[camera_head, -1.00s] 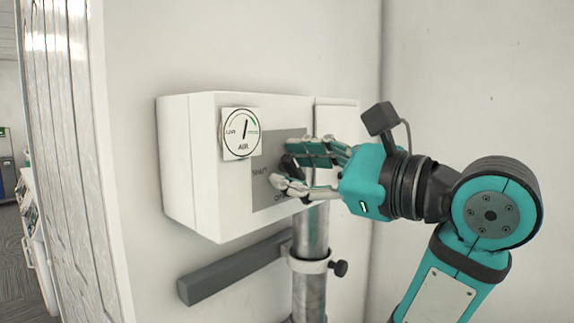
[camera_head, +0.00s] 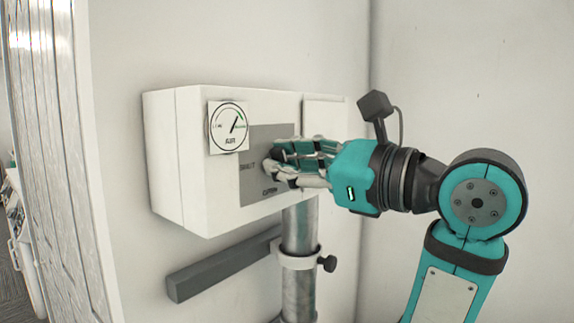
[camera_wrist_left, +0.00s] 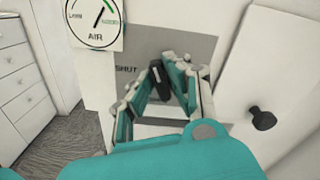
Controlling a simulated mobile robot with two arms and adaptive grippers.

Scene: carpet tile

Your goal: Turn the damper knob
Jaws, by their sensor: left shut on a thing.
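A white wall box (camera_head: 182,155) carries a round air gauge (camera_head: 229,127) and a grey panel (camera_head: 262,190) with words at its positions, one of them SHUT. The gauge needle points up and right, toward the green part. My left gripper (camera_head: 274,162) is at the panel, its fingers shut on the dark damper knob. In the left wrist view the black damper knob (camera_wrist_left: 159,80) shows between the fingers. In the head view the fingers hide most of it. The right gripper is in neither view.
A metal pipe (camera_head: 299,228) comes down below the box, with a clamp and small black screw knob (camera_head: 327,263). A dark grey bar (camera_head: 222,269) is on the wall beneath. White drawers (camera_wrist_left: 20,75) stand at the left in the wrist view.

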